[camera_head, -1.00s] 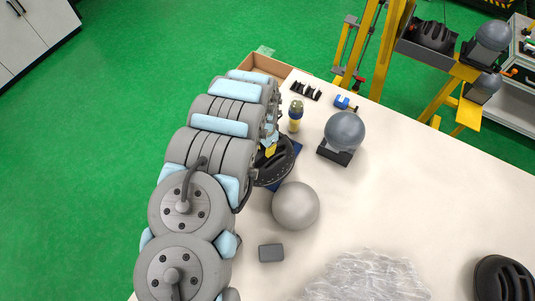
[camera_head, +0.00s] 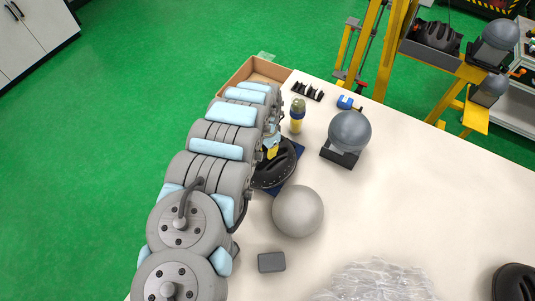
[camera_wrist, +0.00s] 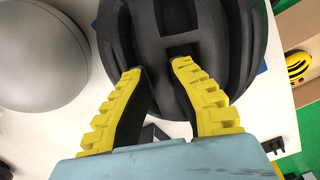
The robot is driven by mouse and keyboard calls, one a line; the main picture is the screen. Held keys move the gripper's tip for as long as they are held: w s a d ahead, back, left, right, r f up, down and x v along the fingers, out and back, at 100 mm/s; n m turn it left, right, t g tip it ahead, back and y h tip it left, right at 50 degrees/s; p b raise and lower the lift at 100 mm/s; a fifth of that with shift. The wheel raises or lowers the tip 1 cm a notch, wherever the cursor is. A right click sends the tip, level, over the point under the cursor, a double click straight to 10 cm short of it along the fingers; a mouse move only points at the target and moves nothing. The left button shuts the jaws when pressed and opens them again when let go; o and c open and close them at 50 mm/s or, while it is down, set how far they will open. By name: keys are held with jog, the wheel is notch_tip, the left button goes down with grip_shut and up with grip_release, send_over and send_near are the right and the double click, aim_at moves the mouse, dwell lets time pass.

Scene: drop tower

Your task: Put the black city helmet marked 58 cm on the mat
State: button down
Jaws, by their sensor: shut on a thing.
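A black helmet (camera_head: 279,173) with vents is at the end of my arm in the head view. It fills the upper middle of the wrist view (camera_wrist: 218,28). My gripper (camera_wrist: 160,72) is shut on a part of its shell between vents, with both yellow fingers reaching into the openings. A dark blue mat (camera_head: 301,147) shows at the edges of the helmet, mostly covered by it. I cannot tell whether the helmet touches the mat or is slightly above it. No 58 cm mark is readable.
A grey sphere (camera_head: 298,211) stands close in front of the helmet. Behind are a yellow-and-dark bottle (camera_head: 297,115), a headform on a black base (camera_head: 349,135) and an open cardboard box (camera_head: 240,75). A crumpled clear sheet (camera_head: 372,281) and another black helmet (camera_head: 514,282) lie nearer.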

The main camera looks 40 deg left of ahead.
jog(key=shift+f, duration=0.25)
jog(key=c, duration=1.1)
grip_release()
jog(key=shift+w+a+r+b, duration=0.1)
jog(key=shift+a+r+b, duration=0.05)
jog(key=shift+r, duration=2.25)
jog(key=shift+a+r+b, duration=0.1)
jog(key=shift+r+b, duration=0.05)
jog(key=shift+r, duration=2.25)
jog(key=shift+r+p, duration=0.5)
jog(key=shift+r, duration=0.85)
